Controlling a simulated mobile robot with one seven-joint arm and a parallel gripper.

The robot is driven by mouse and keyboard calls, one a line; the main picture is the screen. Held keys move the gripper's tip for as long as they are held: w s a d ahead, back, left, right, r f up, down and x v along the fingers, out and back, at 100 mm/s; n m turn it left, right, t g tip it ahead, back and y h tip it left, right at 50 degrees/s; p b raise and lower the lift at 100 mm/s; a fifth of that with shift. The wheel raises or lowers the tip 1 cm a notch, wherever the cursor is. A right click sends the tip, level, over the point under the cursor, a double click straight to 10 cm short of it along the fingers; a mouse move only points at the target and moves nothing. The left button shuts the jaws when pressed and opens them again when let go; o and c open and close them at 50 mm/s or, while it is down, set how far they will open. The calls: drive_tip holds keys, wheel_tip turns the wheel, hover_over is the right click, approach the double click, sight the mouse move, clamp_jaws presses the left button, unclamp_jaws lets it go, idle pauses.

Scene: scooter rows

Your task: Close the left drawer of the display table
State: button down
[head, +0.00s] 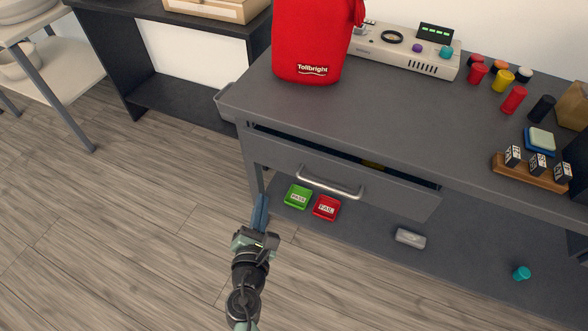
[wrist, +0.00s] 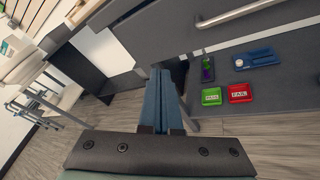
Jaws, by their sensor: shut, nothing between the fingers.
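The grey display table (head: 395,104) fills the right half of the head view. Its left drawer (head: 388,196) stands partly open, with a dark gap between its front and the tabletop; something yellow shows inside. The drawer has a silver bar handle (head: 330,185), which also shows at the top of the wrist view (wrist: 244,14). My gripper (head: 261,208) is shut and empty, its blue fingers side by side. In the head view it appears just left of and below the drawer front, apart from the handle. In the wrist view, the fingers (wrist: 161,88) point toward the table's left leg area.
A red Tollbright bag (head: 308,45) and a control panel (head: 405,48) stand on the tabletop. Green (head: 298,196) and red (head: 326,207) boxes and a grey case (head: 410,238) lie on the lower shelf. A black shelf unit (head: 185,95) stands behind left. Wooden floor at left is clear.

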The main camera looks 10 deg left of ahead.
drive_tip(key=s+d+r+n+t+h+b, duration=0.1)
drive_tip(key=s+d+r+n+h+b, duration=0.1)
drive_tip(key=s+r+n+h, duration=0.3)
drive_tip(key=m+h+b, duration=0.1)
drive_tip(key=m+b, duration=0.1)
drive_tip(key=b, duration=0.1)
approach(304, 153)
drive_tip(key=x, duration=0.6)
drive_tip(key=shift+w+f, duration=0.3)
drive_tip(key=shift+w, duration=0.1)
drive_tip(key=b+x, duration=0.1)
drive_tip(key=x, duration=0.3)
drive_tip(key=shift+w+d+b, duration=0.1)
drive_tip(key=shift+w+b, duration=0.05)
drive_tip(key=shift+b, duration=0.25)
drive_tip(key=shift+w+d+r, duration=0.15)
drive_tip(key=shift+r, duration=0.2)
